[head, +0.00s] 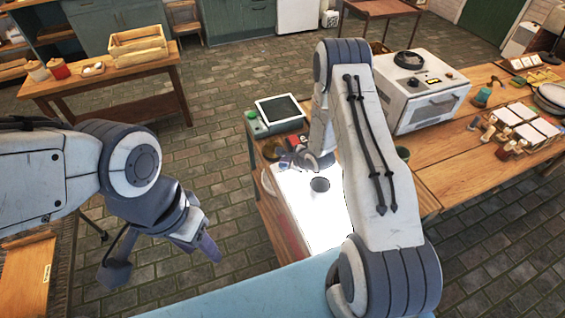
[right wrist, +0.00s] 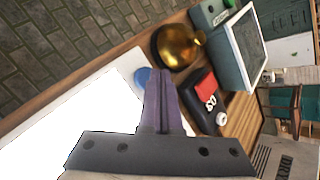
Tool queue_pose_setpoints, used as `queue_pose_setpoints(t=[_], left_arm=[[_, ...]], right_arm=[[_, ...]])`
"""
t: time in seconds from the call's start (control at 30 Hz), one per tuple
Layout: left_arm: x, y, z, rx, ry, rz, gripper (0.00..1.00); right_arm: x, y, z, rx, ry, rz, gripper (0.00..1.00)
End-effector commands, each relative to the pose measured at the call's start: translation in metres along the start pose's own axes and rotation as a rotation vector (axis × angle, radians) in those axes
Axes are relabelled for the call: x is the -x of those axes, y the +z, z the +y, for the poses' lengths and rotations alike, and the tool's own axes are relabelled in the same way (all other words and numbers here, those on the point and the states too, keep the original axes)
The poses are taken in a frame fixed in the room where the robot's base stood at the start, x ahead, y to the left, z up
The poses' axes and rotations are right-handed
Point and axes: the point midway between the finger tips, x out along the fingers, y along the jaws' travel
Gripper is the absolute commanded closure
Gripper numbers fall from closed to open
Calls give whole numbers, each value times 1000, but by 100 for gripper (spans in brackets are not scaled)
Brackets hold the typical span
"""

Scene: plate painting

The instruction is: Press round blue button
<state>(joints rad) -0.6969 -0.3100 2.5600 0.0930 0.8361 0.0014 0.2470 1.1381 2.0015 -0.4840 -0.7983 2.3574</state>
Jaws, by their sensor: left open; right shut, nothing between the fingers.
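The round blue button (right wrist: 141,75) shows in the right wrist view at the edge of a bright white panel (right wrist: 75,115), partly hidden behind my fingers. In the head view a small blue spot (head: 284,164) shows at the panel's far left corner, beside my gripper. My right gripper (right wrist: 160,72) is shut and empty, with its tips close to the button in the picture; I cannot tell whether they touch it. In the head view it (head: 300,160) is over the far end of the panel. My left gripper (head: 163,262) is open and empty, over the brick floor.
A brass dome (right wrist: 180,47) stands close beside the button. A dark tray with a red patch (right wrist: 207,88) is right of my fingers. A screen device (head: 279,112) is behind. A white oven (head: 420,95) stands to the right.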

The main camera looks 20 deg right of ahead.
Motion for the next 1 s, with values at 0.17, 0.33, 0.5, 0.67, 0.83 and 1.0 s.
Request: queue_pose_setpoints(t=[0.17, 0.33, 0.5, 0.67, 0.83, 1.0], left_arm=[[6, 0, 0, 0, 0, 0, 50], [5, 0, 0, 0, 0, 0, 50], [10, 0, 1, 0, 0, 0, 50], [24, -1, 2, 0, 0, 0, 50], [39, -2, 3, 0, 0, 0, 50], [54, -3, 4, 0, 0, 0, 50]], right_arm=[[5, 4, -3, 0, 0, 0, 100], [4, 3, -3, 0, 0, 0, 100], [8, 6, -6, 0, 0, 0, 100], [19, 14, -14, 0, 0, 0, 100], [31, 23, -23, 0, -1, 0, 100], [43, 31, -32, 0, -1, -1, 100]])
